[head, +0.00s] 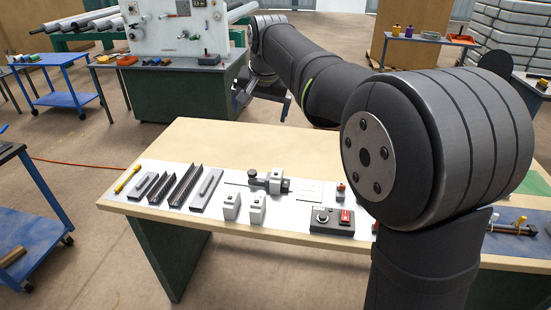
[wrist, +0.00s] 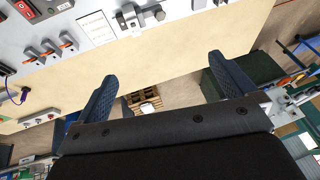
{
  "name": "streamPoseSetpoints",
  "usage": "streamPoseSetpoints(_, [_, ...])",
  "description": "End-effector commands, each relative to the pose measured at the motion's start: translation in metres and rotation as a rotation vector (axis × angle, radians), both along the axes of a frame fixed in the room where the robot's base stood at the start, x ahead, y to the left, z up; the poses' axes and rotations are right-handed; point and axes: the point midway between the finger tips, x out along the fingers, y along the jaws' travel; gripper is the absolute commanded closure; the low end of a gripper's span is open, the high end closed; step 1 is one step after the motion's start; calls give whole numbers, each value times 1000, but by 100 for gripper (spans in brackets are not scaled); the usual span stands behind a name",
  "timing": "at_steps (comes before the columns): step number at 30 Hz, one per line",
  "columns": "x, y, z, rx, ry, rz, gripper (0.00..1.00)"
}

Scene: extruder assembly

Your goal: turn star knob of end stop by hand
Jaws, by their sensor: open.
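On the white mat in the head view lies a grey block with a dark round knob on a short rail (head: 268,181). It looks like an end stop, but I cannot make out a star shape on the knob. A similar block with a knob shows at the top of the wrist view (wrist: 140,17). My gripper (wrist: 162,67) is open and empty, its two blue-grey fingers wide apart. It hangs beyond the table's far edge in the head view (head: 263,97), apart from the block and touching nothing that I can see.
A bar with yellow knobs (head: 512,229) is at the right. The wooden tabletop (head: 215,143) behind the mat is clear. A machine (head: 175,85) stands behind.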

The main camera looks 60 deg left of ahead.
Motion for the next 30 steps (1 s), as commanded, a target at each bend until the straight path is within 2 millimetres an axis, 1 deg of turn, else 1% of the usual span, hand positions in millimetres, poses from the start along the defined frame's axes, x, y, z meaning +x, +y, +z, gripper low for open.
streamPoseSetpoints(7, [0,-1,1,0,0,0,0])
streamPoseSetpoints(8, [0,-1,1,0,0,0,2])
streamPoseSetpoints(9, [0,-1,1,0,0,0,10])
streamPoseSetpoints(11, [0,-1,1,0,0,0,22])
streamPoseSetpoints(15, [0,-1,1,0,0,0,49])
streamPoseSetpoints(16, [0,-1,1,0,0,0,51])
streamPoseSetpoints(20, [0,1,0,-4,-4,14,51])
streamPoseSetpoints(23, [2,6,-4,-23,-29,83,51])
streamPoseSetpoints(26, [4,16,-13,-56,-79,226,51])
streamPoseSetpoints(30, [9,32,-29,-116,-163,495,51])
